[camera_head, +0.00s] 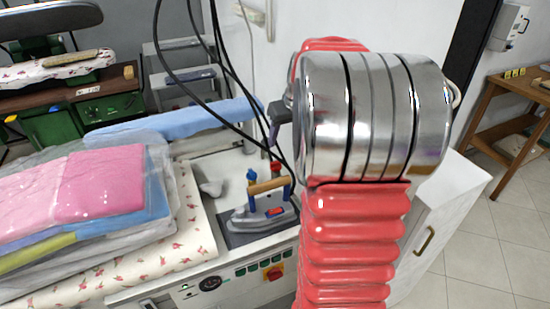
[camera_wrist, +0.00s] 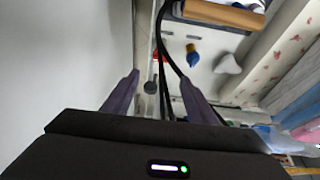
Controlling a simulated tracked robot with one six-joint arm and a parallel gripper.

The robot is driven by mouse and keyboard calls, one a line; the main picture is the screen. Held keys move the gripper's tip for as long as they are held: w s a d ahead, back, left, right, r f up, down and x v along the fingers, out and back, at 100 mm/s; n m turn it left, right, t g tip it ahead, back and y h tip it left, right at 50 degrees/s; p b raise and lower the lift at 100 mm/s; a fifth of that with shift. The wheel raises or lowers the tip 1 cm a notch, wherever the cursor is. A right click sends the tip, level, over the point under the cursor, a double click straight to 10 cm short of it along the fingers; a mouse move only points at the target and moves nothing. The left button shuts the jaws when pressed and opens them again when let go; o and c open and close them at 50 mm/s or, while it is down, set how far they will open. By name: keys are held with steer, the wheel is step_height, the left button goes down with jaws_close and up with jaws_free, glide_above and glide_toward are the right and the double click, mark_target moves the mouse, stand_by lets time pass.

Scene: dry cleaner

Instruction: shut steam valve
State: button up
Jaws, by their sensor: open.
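A small red knob (camera_head: 276,168), which may be the steam valve, stands behind the iron on the ironing station, partly crossed by black hoses. It also shows in the wrist view (camera_wrist: 159,57), beyond my fingertips. A blue knob (camera_head: 251,174) stands just left of it and appears in the wrist view with a yellowish base (camera_wrist: 193,49). My gripper (camera_head: 273,134) is above and near the red knob, apart from it; my arm hides part of it. In the wrist view its two purple fingers (camera_wrist: 160,79) are spread and empty. A dark round piece (camera_wrist: 151,87) shows between them.
The iron (camera_head: 262,217) with a wooden handle rests on a dark pad in front of the knobs. Black hoses (camera_head: 225,72) hang close to my gripper. Bagged folded clothes (camera_head: 100,190) lie at left. A white wall (camera_wrist: 65,60) is close at left in the wrist view.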

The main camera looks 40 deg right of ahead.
mark_target(276, 162)
steer(key=x, duration=1.3)
steer(key=shift+w+f, duration=0.2)
steer(key=shift+f, duration=0.15)
steer(key=shift+c, duration=0.7)
steer(key=shift+d, duration=0.1)
steer(key=c, duration=0.9)
